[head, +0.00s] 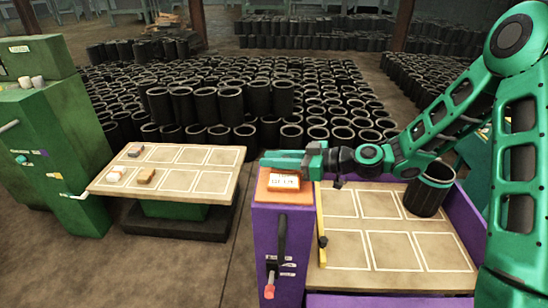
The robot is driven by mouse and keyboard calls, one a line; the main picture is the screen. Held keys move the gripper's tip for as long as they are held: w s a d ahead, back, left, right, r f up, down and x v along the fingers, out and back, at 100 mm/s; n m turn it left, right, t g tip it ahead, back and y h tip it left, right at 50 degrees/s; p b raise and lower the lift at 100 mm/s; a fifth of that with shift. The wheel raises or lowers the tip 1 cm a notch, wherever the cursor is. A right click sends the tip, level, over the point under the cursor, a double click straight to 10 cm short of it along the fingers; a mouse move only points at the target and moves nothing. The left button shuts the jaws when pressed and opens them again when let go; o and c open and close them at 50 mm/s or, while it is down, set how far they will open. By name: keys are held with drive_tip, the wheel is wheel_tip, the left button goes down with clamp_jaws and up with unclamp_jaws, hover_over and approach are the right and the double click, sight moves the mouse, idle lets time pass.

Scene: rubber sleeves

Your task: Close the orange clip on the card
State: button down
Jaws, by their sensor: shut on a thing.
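The orange clip (268,186) sits on top of the purple cabinet, left of the gridded worktop. A white card (285,181) with dark print lies at the clip. My green gripper (283,161) reaches in from the right, level, with its fingers at the back edge of the clip. It is shut on the clip. The fingers hide the clip's far side, so I cannot tell how far the clip is closed over the card.
A black rubber sleeve (428,190) stands at the back right of the gridded worktop (345,250). A yellow bar (322,215) runs along its left edge. A lever with a red knob (269,291) is on the purple cabinet front (295,240). Small blocks lie on a separate table (205,180) at left.

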drive_tip(key=shift+w+d+f+n+t, duration=0.1)
drive_tip(key=shift+f+n+t, duration=0.1)
drive_tip(key=shift+n+t, duration=0.1)
idle(0.4)
drive_tip(key=c, duration=1.5)
unclamp_jaws()
drive_tip(key=shift+c, duration=0.2)
drive_tip(key=v, duration=1)
drive_tip(key=shift+d, duration=0.35)
